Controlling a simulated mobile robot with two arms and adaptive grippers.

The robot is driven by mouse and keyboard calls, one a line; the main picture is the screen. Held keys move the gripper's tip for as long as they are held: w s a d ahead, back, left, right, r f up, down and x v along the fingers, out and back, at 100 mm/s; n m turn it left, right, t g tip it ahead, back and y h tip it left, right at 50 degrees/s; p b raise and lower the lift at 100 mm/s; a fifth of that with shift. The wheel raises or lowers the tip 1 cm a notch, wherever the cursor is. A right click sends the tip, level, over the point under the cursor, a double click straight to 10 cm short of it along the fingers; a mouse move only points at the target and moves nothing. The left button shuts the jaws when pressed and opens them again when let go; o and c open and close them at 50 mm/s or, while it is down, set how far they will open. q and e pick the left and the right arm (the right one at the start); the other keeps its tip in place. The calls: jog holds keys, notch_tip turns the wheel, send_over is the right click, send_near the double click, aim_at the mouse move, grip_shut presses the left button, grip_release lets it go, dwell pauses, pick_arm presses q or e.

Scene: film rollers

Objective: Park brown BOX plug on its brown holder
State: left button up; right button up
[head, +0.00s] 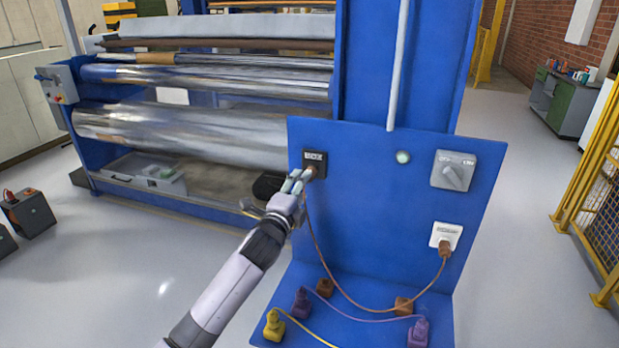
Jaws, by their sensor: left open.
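The brown BOX plug (313,172) is at the black socket labelled BOX (315,157) on the blue panel. My left gripper (301,178) is open, with its fingertips close to this plug. The fingers partly hide the plug, so I cannot tell whether they touch it. A brown cable hangs from the plug to a second brown plug (445,249) in the white socket (445,235) at the right. Two brown holders stand on the blue shelf below, one at the left (324,287) and one at the right (403,305). No plug shows on either. My right gripper is out of view.
Purple plugs (300,302) (418,332) and a yellow plug (274,325) stand on the shelf near the brown holders, with their cables across it. A grey rotary switch (453,170) is on the panel. The roller machine (190,130) stands behind at the left.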

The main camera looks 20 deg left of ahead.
pick_arm(q)
jog(key=w+b, duration=0.1)
jog(key=w, duration=0.2)
jog(key=w+b, duration=0.1)
jog(key=w, duration=0.2)
jog(key=shift+d+f, duration=0.15)
jog(key=shift+w+b, duration=0.35)
jog(key=shift+w, duration=0.45)
jog(key=shift+p, duration=0.3)
jog(key=shift+c, duration=0.2)
grip_shut()
dwell(0.7)
jog(key=shift+s+f+p, duration=0.15)
jog(key=shift+p, duration=0.2)
